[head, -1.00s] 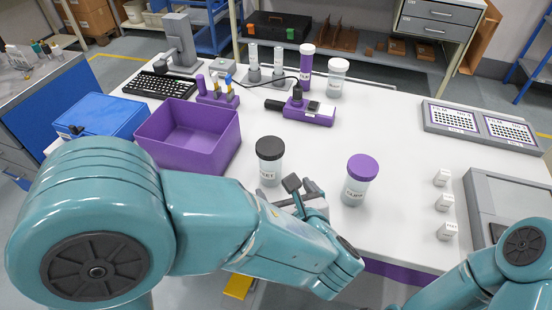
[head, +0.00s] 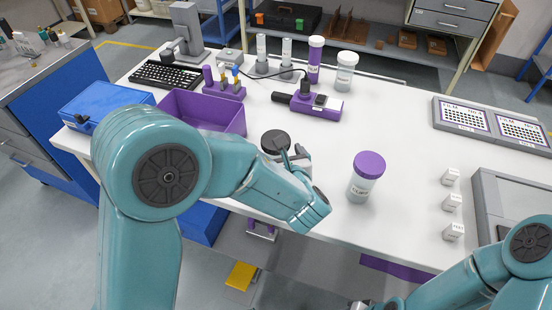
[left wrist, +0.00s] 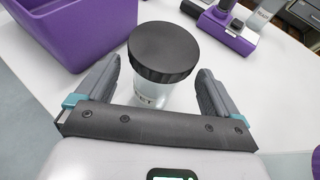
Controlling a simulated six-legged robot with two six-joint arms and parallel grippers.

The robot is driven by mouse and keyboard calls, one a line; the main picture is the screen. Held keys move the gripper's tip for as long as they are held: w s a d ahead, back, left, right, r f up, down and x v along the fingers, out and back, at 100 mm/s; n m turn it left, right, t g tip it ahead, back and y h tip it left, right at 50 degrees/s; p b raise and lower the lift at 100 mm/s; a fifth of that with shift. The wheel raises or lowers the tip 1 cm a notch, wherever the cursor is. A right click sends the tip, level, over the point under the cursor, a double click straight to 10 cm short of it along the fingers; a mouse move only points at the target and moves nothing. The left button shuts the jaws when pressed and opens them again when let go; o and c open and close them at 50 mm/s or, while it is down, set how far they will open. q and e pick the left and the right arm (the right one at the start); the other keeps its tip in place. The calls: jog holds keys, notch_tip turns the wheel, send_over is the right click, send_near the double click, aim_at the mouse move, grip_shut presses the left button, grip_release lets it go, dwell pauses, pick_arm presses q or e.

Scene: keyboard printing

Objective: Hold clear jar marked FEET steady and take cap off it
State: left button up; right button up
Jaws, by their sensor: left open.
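The clear jar with a black cap (head: 275,141) stands on the table in the head view, its body mostly hidden behind my left gripper (head: 293,158). In the left wrist view the black cap (left wrist: 163,50) is on the clear jar (left wrist: 150,97), whose label is partly visible and ends in "ET". My left gripper (left wrist: 157,92) is open, with one finger on each side of the jar and a gap to each. My right arm is at the lower right of the head view; its gripper is mostly cut off at the bottom edge, so its jaws cannot be made out.
A purple-capped jar (head: 366,176) stands to the right. A purple bin (head: 226,122) is close on the left, with a blue box (head: 105,104) beyond. A purple device (head: 317,106) lies behind. Small white blocks (head: 452,203) stand at right. The table's middle is clear.

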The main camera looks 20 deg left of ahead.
pick_arm(q)
jog(key=x, duration=0.3)
jog(key=shift+w+a+f, duration=0.15)
jog(key=shift+f, duration=0.05)
jog(key=c, duration=1.1)
jog(key=shift+o, duration=0.2)
notch_tip(320, 180, up, 20)
jog(key=p, duration=0.2)
jog(key=shift+p, duration=0.4)
